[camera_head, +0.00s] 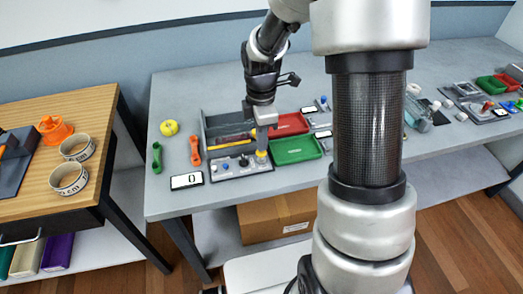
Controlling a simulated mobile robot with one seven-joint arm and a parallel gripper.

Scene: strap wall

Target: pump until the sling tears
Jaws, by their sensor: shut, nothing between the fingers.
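The panel also has a black knob and small dark controls. Behind it stands a grey open-fronted rig (225,123) with a yellow band (235,138) across it, perhaps the sling; no tear can be made out. A white display (187,181) at the front left reads 0.
Red (289,125) and green (296,149) trays lie right of the rig. Green (156,158) and orange (195,151) tools and a yellow roll (169,127) lie left. A wooden side table (22,211) holds tape rolls. My arm hides the table's middle.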

